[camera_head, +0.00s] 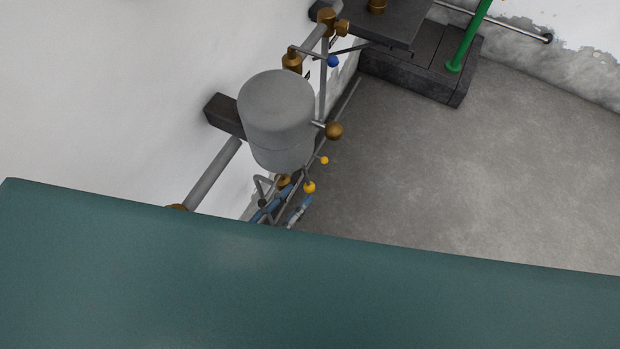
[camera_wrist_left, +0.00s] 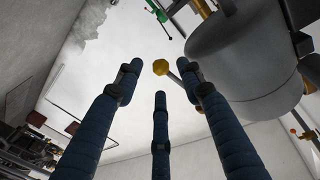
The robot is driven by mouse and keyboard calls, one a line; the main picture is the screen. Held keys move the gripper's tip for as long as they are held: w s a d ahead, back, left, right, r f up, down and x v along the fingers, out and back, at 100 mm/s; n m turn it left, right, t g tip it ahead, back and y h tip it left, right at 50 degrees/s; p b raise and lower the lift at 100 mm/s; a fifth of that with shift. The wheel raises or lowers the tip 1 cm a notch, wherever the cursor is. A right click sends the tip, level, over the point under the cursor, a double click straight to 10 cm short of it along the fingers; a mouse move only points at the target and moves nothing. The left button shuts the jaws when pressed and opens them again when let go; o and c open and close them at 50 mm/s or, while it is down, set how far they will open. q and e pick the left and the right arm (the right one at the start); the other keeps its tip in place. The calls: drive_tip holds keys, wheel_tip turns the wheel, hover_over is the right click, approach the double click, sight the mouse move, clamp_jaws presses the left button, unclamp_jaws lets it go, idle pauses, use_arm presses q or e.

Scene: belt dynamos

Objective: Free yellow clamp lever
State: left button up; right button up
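Two small yellow knobs, the nearer (camera_head: 310,187) and the farther (camera_head: 324,160), show on thin levers below a grey cylinder (camera_head: 278,110) in the head view. Blue fingers of my left gripper (camera_head: 283,207) show just below them, largely hidden by the teal surface. In the left wrist view my left gripper (camera_wrist_left: 163,80) has its three blue fingers spread apart. A yellow-gold knob (camera_wrist_left: 160,67) on a thin rod appears between the fingertips, with no clear contact. I cannot tell which knob of the head view it is. My right gripper is not in view.
A large teal surface (camera_head: 300,285) fills the lower head view. A brass ball (camera_head: 334,130) and a blue knob (camera_head: 334,61) sit beside the cylinder. Pipes (camera_head: 212,175) run along the white wall. A green post (camera_head: 467,38) stands on a dark base. Bare floor (camera_head: 480,170) lies right.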

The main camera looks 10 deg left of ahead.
sight(310, 187)
use_arm(q)
drive_tip(key=shift+p+x, duration=0.45)
drive_tip(key=shift+x, duration=2.3)
clamp_jaws()
